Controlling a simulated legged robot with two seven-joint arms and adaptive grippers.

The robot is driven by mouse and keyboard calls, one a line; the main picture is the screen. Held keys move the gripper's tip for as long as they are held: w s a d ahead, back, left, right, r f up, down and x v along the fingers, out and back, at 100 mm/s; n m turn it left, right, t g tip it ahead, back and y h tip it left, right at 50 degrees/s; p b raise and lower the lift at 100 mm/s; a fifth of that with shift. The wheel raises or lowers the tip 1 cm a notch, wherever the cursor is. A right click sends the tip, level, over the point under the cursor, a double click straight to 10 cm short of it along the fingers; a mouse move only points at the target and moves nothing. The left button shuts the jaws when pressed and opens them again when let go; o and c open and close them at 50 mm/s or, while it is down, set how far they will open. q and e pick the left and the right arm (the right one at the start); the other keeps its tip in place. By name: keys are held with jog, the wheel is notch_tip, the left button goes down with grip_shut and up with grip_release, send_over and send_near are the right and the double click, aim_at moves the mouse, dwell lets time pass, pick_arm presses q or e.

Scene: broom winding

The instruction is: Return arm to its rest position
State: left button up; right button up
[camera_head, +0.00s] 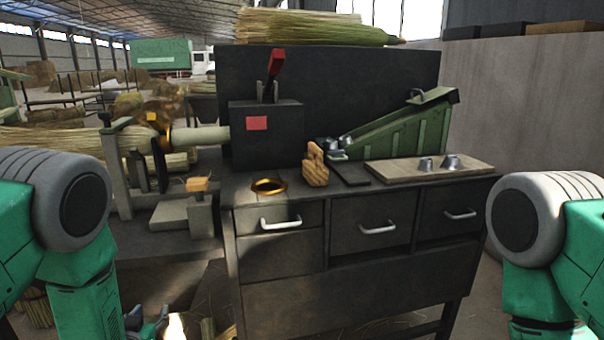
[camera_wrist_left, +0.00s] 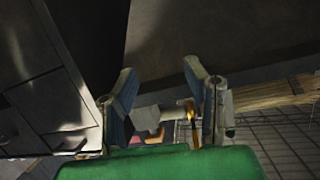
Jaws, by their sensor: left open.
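My left gripper (camera_head: 148,322) shows at the bottom of the head view, low in front of the bench and left of the drawer cabinet. In the left wrist view its two fingers (camera_wrist_left: 160,95) stand apart, with nothing held between them. My left arm hangs down at the left edge of the head view. My right arm hangs down at the right edge, and its gripper is out of the frame.
The dark workbench (camera_head: 350,290) with drawers stands ahead. On it are a brass ring (camera_head: 269,186), a wooden block (camera_head: 315,165), a green sloped fixture (camera_head: 395,128) and a board (camera_head: 430,171) with metal cups. A winding machine (camera_head: 160,150) stands left. Straw bundles (camera_head: 310,27) lie on top.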

pick_arm(q)
jog(key=s+d+f+g+h+b, duration=0.1)
jog(key=s+d+f+g+b, duration=0.15)
jog(key=s+f+g, duration=0.85)
jog(key=s+d+f+m+g+h+b, duration=0.1)
jog(key=s+d+f, duration=0.15)
jog(key=s, duration=1.05)
jog(key=s+d+f+g+h+b, duration=0.15)
jog(key=s+f, duration=0.25)
jog(key=s, duration=1)
notch_tip(320, 180, up, 17)
jog(key=p, duration=1.7)
jog(key=shift+w+a+f+y, duration=0.15)
jog(key=shift+a+f+y, duration=0.05)
jog(key=shift+a+y, duration=0.2)
jog(key=shift+g, duration=0.25)
jog(key=shift+w, duration=0.1)
